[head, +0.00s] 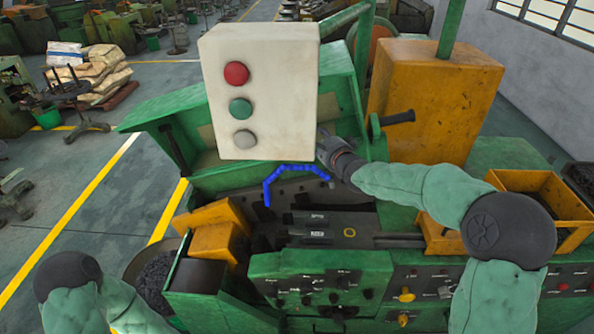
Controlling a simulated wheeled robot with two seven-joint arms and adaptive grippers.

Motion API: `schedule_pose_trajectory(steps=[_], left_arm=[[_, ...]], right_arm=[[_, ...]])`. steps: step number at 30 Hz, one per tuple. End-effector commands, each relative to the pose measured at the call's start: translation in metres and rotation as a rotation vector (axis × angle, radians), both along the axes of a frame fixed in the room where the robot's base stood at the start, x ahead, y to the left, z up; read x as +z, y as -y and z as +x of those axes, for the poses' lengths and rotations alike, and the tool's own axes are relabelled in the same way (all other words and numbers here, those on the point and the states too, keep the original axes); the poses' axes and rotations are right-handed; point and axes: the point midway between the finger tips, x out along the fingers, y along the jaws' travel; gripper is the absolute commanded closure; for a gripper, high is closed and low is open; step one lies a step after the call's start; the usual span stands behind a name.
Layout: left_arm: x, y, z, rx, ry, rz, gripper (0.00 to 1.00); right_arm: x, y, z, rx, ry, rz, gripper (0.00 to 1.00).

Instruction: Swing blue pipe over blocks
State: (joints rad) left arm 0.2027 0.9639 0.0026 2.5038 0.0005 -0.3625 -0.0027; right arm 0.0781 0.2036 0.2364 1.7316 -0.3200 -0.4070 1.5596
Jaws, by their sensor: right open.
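The blue pipe (296,168) is a thin bent tube, arched over the dark recess of the green machine below the white control box. Its left end hangs down and its right end lies close to my right gripper. My right gripper (328,158) is open, with its fingertips partly hidden against the dark machine; I cannot tell whether it touches the pipe. The dark blocks (318,228) sit in the machine bed, below and to the right of the pipe's left end. My left arm shows at the lower left, but its gripper is out of view.
The white control box (262,90) with red, green and grey buttons hangs just above the pipe. A yellow cabinet (430,100) stands behind my right arm. A yellow bin (540,205) is at the right. Green control panels (340,285) line the front.

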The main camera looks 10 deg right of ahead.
Motion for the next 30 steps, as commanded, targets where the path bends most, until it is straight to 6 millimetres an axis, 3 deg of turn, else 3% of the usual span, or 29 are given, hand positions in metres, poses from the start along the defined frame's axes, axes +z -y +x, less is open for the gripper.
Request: schedule_pose_trajectory(steps=[11, 24, 30], left_arm=[[-0.058, 0.000, 0.001, 0.000, 0.001, 0.000, 0.60], [-0.160, 0.000, 0.001, 0.000, 0.001, 0.000, 0.60], [-0.180, 0.000, 0.001, 0.000, 0.001, 0.000, 0.60]], right_arm=[[-0.058, 0.000, 0.000, 0.000, -0.001, 0.000, 0.55], [-0.160, 0.000, 0.000, 0.000, -0.001, 0.000, 0.55], [-0.180, 0.000, 0.000, 0.000, 0.000, 0.000, 0.55]])
